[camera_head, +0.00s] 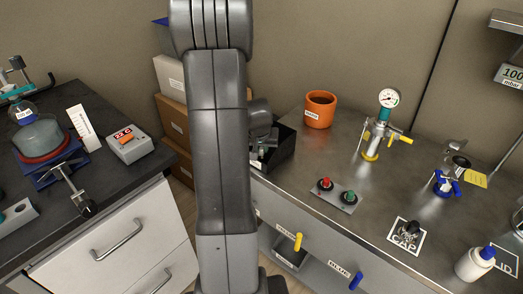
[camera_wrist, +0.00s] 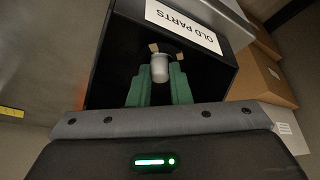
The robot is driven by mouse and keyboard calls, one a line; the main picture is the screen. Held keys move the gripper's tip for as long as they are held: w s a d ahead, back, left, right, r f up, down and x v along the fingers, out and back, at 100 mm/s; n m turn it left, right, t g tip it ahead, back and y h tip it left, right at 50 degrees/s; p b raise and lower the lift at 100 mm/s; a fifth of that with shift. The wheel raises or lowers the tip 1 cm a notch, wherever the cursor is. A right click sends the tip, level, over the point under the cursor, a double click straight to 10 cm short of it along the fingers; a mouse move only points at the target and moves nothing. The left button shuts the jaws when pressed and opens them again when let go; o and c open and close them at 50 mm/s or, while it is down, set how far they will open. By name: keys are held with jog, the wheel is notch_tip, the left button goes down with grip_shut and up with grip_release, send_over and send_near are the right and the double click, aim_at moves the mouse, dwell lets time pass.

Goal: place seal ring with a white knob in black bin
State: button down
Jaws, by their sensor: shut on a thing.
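In the wrist view my gripper (camera_wrist: 159,82) has its two green fingers shut on the white knob (camera_wrist: 160,66). In the head view the black bin (camera_head: 284,152) stands at the left end of the right bench, partly behind my arm.
An orange pot (camera_head: 320,110) stands right of the bin. A red and green button panel (camera_head: 335,196) lies in front. A gauge fitting (camera_head: 384,125) stands farther right. Cardboard boxes (camera_head: 172,122) are stacked left of the bin, also visible in the wrist view (camera_wrist: 262,75).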

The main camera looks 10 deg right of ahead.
jog(key=shift+f, duration=0.4)
jog(key=shift+f, duration=0.2)
jog(key=c, duration=1.3)
grip_release()
jog(key=shift+c, duration=0.2)
jog(key=shift+r, duration=0.1)
jog(key=shift+s+r, duration=0.1)
jog(key=shift+r, duration=0.45)
jog(key=p+v, duration=0.1)
jog(key=v, duration=1)
jog(key=shift+s, duration=0.1)
